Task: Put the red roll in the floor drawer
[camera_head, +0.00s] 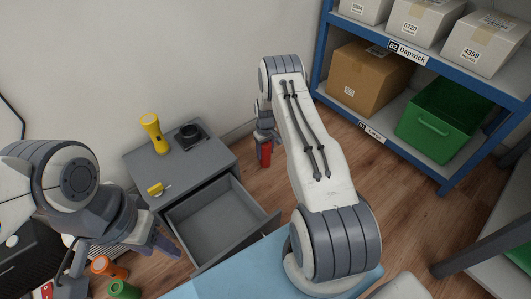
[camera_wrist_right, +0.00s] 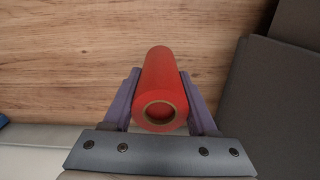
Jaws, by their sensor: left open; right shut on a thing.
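The red roll (camera_head: 265,153) is held in my right gripper (camera_head: 265,140), to the right of the grey drawer cabinet and above the wood floor. In the right wrist view the roll (camera_wrist_right: 162,85) lies between the two fingers of my right gripper (camera_wrist_right: 162,105), its open core facing the camera. The floor drawer (camera_head: 222,222) is pulled out of the grey cabinet, and the part of its inside that shows is empty. My left gripper (camera_head: 160,243) is open, at the left of the drawer front; its fingertips are partly hard to make out.
On the cabinet top (camera_head: 195,172) stand a yellow flashlight (camera_head: 152,132), a black object (camera_head: 189,134) and a small yellow item (camera_head: 156,189). Orange (camera_head: 108,267) and green (camera_head: 124,289) rolls are at lower left. A blue shelf (camera_head: 445,188) with boxes stands right.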

